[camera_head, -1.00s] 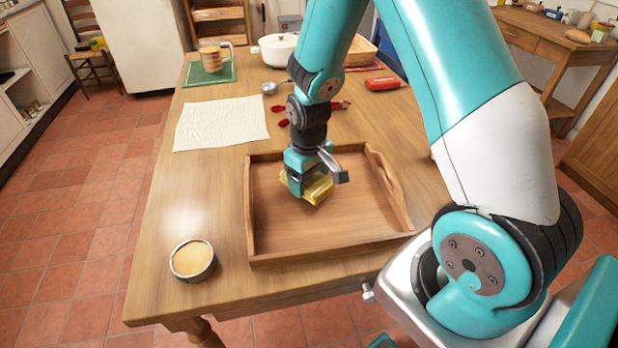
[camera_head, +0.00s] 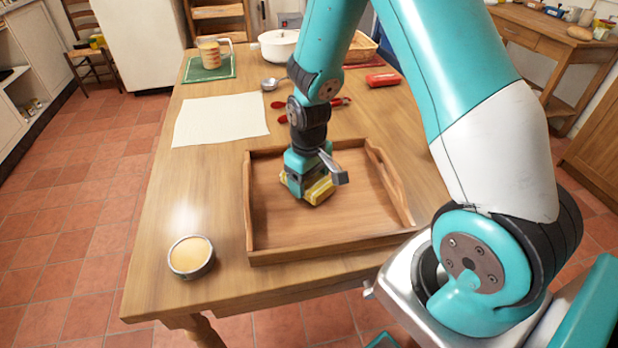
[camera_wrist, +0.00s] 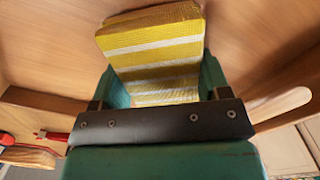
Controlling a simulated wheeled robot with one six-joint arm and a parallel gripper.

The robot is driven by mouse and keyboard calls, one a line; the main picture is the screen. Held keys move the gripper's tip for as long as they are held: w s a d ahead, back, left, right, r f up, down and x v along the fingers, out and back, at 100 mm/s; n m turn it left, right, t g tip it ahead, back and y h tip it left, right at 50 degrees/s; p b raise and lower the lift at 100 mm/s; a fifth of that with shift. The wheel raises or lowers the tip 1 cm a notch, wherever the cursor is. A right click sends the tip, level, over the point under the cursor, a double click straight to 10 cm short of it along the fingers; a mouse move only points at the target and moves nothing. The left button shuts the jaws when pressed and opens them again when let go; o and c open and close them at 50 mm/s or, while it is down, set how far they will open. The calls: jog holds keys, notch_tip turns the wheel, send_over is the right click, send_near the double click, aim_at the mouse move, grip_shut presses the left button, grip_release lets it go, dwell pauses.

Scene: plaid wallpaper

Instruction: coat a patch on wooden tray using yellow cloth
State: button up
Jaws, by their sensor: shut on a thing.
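The wooden tray (camera_head: 350,230) lies on the table, with a raised rim and a handle slot on its right side. My gripper (camera_head: 308,190) is over the left-middle part of the tray floor, pointing down. It is shut on the yellow cloth (camera_head: 321,190), a folded pad. In the wrist view the cloth (camera_wrist: 155,50) shows white stripes and sits between the fingers, low against the tray floor (camera_wrist: 255,35). I cannot tell whether it touches the floor. No distinct coated patch shows on the tray; the part under the cloth is hidden.
A round tin of pale amber contents (camera_head: 191,256) stands left of the tray. A white cloth sheet (camera_head: 220,119) lies behind it. Red-handled utensils (camera_head: 340,102), a metal scoop (camera_head: 270,84), a mug (camera_head: 209,53), a white pot (camera_head: 279,46) and a red object (camera_head: 383,79) are farther back.

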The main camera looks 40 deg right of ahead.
aim_at(312, 190)
jog(key=shift+f, duration=0.2)
jog(key=shift+s+a+r, duration=0.1)
jog(key=shift+s+a, duration=0.35)
jog(key=shift+s, duration=0.45)
jog(key=shift+s+a, duration=0.4)
jog(key=shift+s, duration=0.45)
jog(key=shift+s+a, duration=0.45)
jog(key=shift+s, duration=0.45)
jog(key=shift+s+a, duration=0.4)
jog(key=shift+s, duration=0.5)
jog(key=shift+s+a, duration=0.45)
jog(key=shift+s, duration=0.45)
jog(key=shift+s+a+p, duration=0.1)
jog(key=shift+s+p, duration=0.1)
jog(key=shift+p, duration=0.25)
jog(key=p, duration=0.2)
jog(key=s+p, duration=0.1)
jog(key=p, duration=0.1)
jog(key=shift+s+a, duration=0.2)
jog(key=shift+a, duration=0.1)
jog(key=shift+s+a+f+p, duration=0.1)
jog(key=shift+s+f+p, duration=0.15)
jog(key=shift+p, duration=0.2)
